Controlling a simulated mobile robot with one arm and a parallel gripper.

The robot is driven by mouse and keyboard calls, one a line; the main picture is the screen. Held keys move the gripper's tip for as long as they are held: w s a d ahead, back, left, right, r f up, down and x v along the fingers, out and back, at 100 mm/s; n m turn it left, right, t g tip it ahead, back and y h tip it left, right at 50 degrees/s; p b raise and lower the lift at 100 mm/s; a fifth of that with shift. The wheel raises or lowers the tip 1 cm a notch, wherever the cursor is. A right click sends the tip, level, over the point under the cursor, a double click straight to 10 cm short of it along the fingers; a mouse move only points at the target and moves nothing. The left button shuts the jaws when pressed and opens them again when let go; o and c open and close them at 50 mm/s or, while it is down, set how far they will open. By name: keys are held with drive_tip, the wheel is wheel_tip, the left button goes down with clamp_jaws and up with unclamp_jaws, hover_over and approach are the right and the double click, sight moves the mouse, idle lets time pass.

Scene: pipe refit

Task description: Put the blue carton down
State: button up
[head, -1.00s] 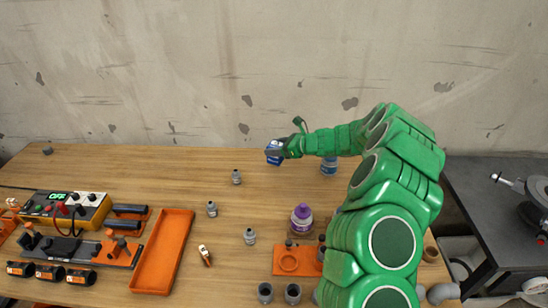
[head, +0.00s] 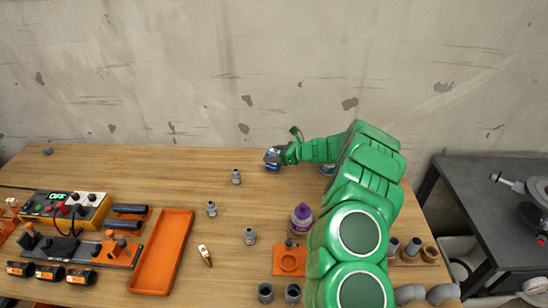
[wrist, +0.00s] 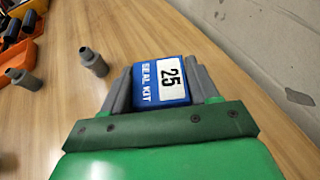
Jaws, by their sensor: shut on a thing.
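The blue carton (wrist: 160,82) has a white label reading "25" and "SEAL KIT". It sits between the two grey fingers of my gripper (wrist: 160,88) in the wrist view, and the fingers are shut on it. In the head view the carton (head: 273,158) is at the back of the wooden table (head: 120,172), at the end of my green arm. It is at or just above the table top; I cannot tell whether its underside touches. My gripper (head: 286,154) holds it from the right.
Grey fittings (head: 236,177) stand to the left of the carton. A purple-labelled bottle (head: 301,217) and an orange holder (head: 289,262) are nearer the front. An orange tray (head: 162,252) lies at left. The concrete wall (head: 200,75) rises behind. The table left of the carton is mostly clear.

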drive_tip(key=shift+f, duration=0.6)
drive_tip(key=shift+f, duration=0.1)
drive_tip(key=o, duration=1.1)
drive_tip(key=shift+c, duration=0.2)
drive_tip(key=v, duration=1.2)
